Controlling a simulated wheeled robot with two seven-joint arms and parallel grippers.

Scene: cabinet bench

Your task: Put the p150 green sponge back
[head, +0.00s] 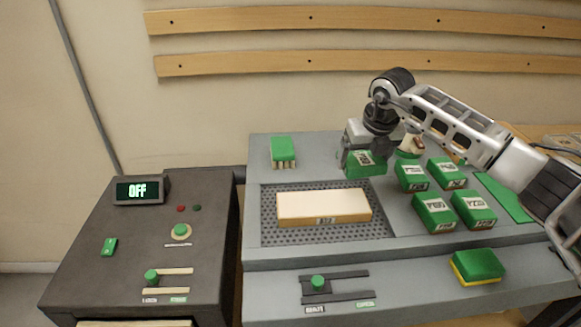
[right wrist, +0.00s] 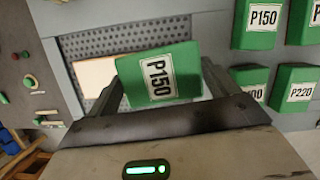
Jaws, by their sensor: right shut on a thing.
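My right gripper (head: 363,157) is shut on a green sponge block (head: 368,170). In the right wrist view the held sponge (right wrist: 180,72) has a white label reading P150 and sits tilted between the fingers. It appears to be above the grey bench, just behind and right of the pale block. Several similar labelled green blocks stand to the right, including one front-left block (head: 434,213) and one front-right block (head: 474,210). In the right wrist view, another block reads P150 (right wrist: 262,20) and one reads P220 (right wrist: 297,92). My left gripper is not in view.
A pale block (head: 322,204) lies on a perforated plate (head: 268,227). A green brush (head: 283,150) stands at back left. A green-and-yellow sponge (head: 478,265) lies on the lower front ledge, right of a slider (head: 318,283). A dark control console (head: 130,235) showing OFF stands left.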

